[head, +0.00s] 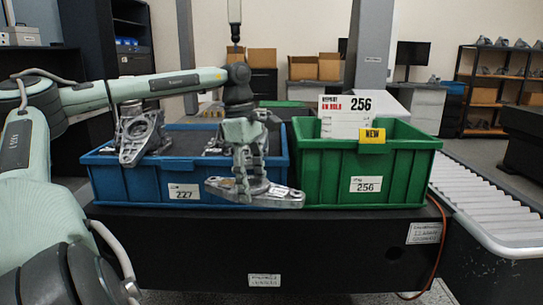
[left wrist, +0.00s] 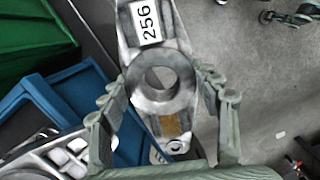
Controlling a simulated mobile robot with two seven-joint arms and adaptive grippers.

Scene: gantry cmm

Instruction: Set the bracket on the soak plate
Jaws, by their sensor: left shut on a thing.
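My left gripper (head: 246,178) points down and is shut on a grey metal bracket (head: 277,196), holding it in front of the bins in the head view. In the left wrist view the fingers (left wrist: 162,88) stand on both sides of the bracket's round hub (left wrist: 143,102). This bracket carries a white 256 label (left wrist: 146,22) and a brownish patch. Another grey bracket (head: 140,134) sits in the blue bin (head: 120,183). I cannot make out the soak plate in either view. My right gripper is not in view.
The blue bin, labelled 227, and a green bin (head: 325,185), labelled 256, stand side by side on a black bench (head: 330,240). A 256 sign (head: 345,115) with a yellow NEW tag stands at the green bin. A roller conveyor (head: 490,205) runs at the right.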

